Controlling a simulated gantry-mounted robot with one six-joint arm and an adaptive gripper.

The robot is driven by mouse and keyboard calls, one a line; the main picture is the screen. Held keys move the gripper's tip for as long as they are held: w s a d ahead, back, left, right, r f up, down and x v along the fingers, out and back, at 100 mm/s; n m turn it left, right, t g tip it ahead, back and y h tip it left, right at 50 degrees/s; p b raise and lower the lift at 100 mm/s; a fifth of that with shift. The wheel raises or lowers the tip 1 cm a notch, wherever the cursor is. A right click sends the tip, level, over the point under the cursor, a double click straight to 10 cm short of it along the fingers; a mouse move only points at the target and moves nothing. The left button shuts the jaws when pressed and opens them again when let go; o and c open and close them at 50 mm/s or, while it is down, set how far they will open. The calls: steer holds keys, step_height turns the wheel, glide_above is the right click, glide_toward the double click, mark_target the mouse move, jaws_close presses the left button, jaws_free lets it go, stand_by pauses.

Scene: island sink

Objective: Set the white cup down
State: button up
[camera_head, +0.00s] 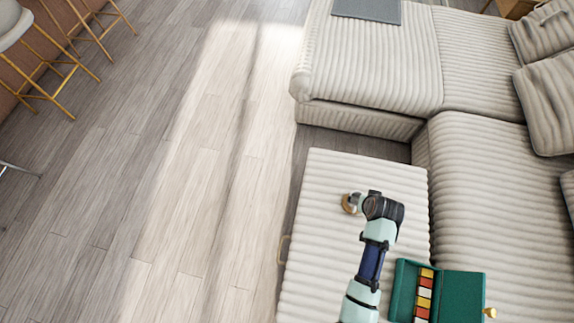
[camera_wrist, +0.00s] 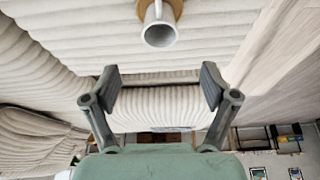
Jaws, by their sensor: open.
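The white cup (camera_wrist: 160,30) shows at the top of the wrist view, with its handle pointing up in the picture. A round tan-brown piece (camera_wrist: 177,8) is right behind or under it; I cannot tell if the cup rests fully on it. In the head view the cup (camera_head: 354,199) is small and partly hidden by my arm's end, over the ribbed cream ottoman (camera_head: 325,240). My gripper (camera_wrist: 160,84) is open, its two fingers wide apart with nothing between them. The cup lies beyond the fingertips, apart from them. The fingers are hard to make out in the head view.
An open green box (camera_head: 460,298) with coloured pieces inside is at the ottoman's near right, close to my arm. A cream ribbed sofa (camera_head: 480,190) borders the right and back. Open wooden floor (camera_head: 150,190) lies left; bar stools (camera_head: 60,60) stand far left.

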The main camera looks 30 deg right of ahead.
steer(key=w+a+r+n+t, duration=0.3)
steer(key=w+a+r, duration=0.5)
steer(key=a+r, duration=0.3)
steer(key=w+a+r+n+t, duration=0.3)
steer(key=w+a+r, duration=0.5)
steer(key=a+r, duration=0.4)
steer(key=s+a+r+n+t+y, duration=0.3)
steer(key=a+r, duration=0.7)
steer(key=a, duration=0.3)
steer(key=shift+t, duration=0.3)
steer(key=shift+d+r, duration=0.1)
